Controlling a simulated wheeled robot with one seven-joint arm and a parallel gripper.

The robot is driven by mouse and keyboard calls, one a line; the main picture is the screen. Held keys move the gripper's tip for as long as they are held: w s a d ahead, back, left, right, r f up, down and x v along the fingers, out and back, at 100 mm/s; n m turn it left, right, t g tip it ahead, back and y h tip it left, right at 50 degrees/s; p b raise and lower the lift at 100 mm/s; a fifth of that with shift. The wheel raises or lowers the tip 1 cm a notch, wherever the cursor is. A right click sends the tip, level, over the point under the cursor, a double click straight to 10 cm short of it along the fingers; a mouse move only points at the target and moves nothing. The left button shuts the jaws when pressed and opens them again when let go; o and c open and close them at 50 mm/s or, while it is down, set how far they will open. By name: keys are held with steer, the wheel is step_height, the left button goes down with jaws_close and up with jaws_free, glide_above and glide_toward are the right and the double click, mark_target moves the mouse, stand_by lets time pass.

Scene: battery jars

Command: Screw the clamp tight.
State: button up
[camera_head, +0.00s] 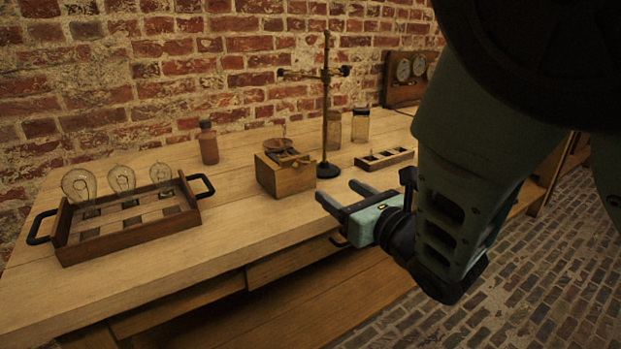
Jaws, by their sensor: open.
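A clamp with a brass crossbar (309,73) sits high on the rod, with a dark knob at each end. I cannot tell from here how tightly it is screwed. My gripper (336,189) is open and empty at the bench's front edge. It is well below the clamp and nearer to me, its fingers pointing left and apart from the stand.
A wooden box (272,180) with a small device on top stands left of the stand. A tray (120,245) with glass bulbs is further left. A brown bottle (208,143), two jars (360,125) and a small compartment tray (384,159) stand nearby. The bench (240,230) is clear at the front middle.

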mark_target(300, 164)
steer(key=x, duration=1.2)
steer(key=shift+w+a, duration=0.15)
steer(key=shift+w, duration=0.05)
steer(key=c, duration=1)
